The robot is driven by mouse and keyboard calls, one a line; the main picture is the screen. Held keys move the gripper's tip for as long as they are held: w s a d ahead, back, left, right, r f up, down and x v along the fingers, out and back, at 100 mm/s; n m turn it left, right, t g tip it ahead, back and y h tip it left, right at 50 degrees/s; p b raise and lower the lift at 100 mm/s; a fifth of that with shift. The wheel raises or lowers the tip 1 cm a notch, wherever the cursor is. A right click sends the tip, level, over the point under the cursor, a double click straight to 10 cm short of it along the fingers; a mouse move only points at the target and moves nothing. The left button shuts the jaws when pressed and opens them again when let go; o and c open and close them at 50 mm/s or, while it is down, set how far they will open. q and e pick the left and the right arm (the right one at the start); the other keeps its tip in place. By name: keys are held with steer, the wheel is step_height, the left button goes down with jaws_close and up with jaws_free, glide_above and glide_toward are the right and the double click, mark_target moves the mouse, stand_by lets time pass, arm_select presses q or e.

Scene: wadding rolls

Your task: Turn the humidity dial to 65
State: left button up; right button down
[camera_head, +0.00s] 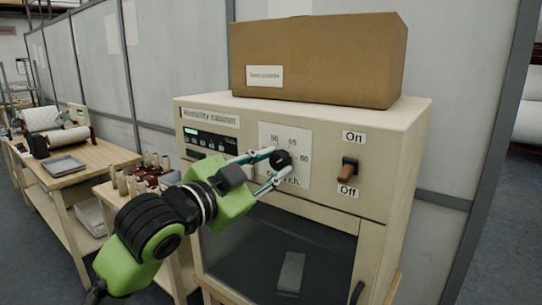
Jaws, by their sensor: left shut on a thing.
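The humidity cabinet (400,140) is a cream box with a "Humidity cabinet" label at its upper left. Its humidity dial (284,158) is a dark knob on a white scale plate (302,146) with printed numbers, 65 among them near the top. My left gripper (276,168) reaches in from the left, with its two fingers shut on the dial from above and below. The dial's pointer is too small to read, and the gripper hides the plate's left part. My right gripper is not in view.
An On/Off switch (348,170) sits right of the dial. A cardboard box (318,60) stands on the cabinet. Below is a dark glass door (275,255). At left, wooden tables hold spools (122,182), a grey tray (64,165) and white rolls (68,138).

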arm_select(q)
steer(key=n+p, duration=0.2)
steer(key=n, duration=0.1)
steer(key=shift+r+p, duration=0.1)
steer(key=shift+p, duration=0.2)
steer(key=shift+n+p, duration=0.85)
steer(key=shift+n, duration=0.45)
steer(key=o, duration=1.1)
steer(key=v, duration=1.2)
